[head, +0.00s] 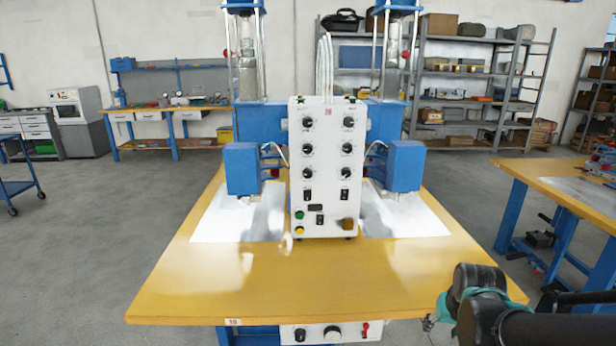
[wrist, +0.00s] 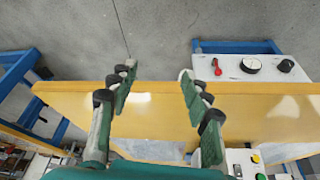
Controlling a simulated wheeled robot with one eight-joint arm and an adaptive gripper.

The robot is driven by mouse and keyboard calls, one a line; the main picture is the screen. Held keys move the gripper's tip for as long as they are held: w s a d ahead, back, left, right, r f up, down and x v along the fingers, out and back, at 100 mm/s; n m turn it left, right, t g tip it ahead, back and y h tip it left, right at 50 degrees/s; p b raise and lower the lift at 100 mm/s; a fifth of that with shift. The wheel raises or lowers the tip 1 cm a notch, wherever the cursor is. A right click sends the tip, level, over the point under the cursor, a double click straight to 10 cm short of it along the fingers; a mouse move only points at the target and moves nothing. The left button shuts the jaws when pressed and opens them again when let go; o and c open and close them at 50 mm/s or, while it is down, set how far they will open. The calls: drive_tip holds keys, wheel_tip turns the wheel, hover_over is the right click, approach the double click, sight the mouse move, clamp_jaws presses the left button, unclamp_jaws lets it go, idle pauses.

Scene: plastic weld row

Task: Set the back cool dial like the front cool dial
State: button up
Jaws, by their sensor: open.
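A white control panel (head: 325,210) stands upright on the yellow table between two blue press units. Its upper half has two columns of black dials in three rows, including the top left dial (head: 308,122) and the top right dial (head: 348,122). The dial labels and settings are too small to read, so I cannot tell which are the front and back cool dials. My gripper (wrist: 158,73) is open and empty in the wrist view, by the table's edge. In the head view my gripper (head: 432,318) is partly visible at lower right, apart from the panel.
The yellow table (head: 230,285) has a clear front strip. Below its edge is a lower panel (head: 318,336) with a dial and red lever, also seen in the wrist view (wrist: 238,68). Buttons and switches sit below the upper dials. Another table (head: 560,200) stands at right.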

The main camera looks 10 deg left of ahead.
sight(346, 175)
drive_tip(key=w+a+r+n+t+h, duration=0.1)
drive_tip(key=w+r+n+t+h, duration=0.1)
drive_tip(key=w+r+n+t, duration=0.35)
drive_tip(key=w+a+r+n+t+h, duration=0.1)
drive_tip(key=w+r+n+t, duration=0.1)
drive_tip(key=w+r+n, duration=0.65)
drive_tip(key=w+a+r+n+t+y, duration=0.2)
drive_tip(key=a+r+n+y, duration=0.1)
drive_tip(key=a+n, duration=0.3)
drive_tip(key=w+a+r+n+t+y, duration=0.2)
drive_tip(key=w+a+n, duration=0.1)
drive_tip(key=a, duration=0.6)
drive_tip(key=w+a+r+n+t+y, duration=0.2)
drive_tip(key=a+r+n+y, duration=0.1)
drive_tip(key=a+n, duration=0.3)
drive_tip(key=shift+m, duration=0.5)
drive_tip(key=x, duration=1.1)
drive_tip(key=a+x, duration=0.1)
drive_tip(key=x, duration=0.5)
drive_tip(key=shift+w+a+f, duration=0.15)
drive_tip(key=shift+a+f, duration=0.05)
drive_tip(key=shift+f, duration=0.15)
drive_tip(key=shift+c, duration=0.5)
drive_tip(key=c, duration=1)
clamp_jaws()
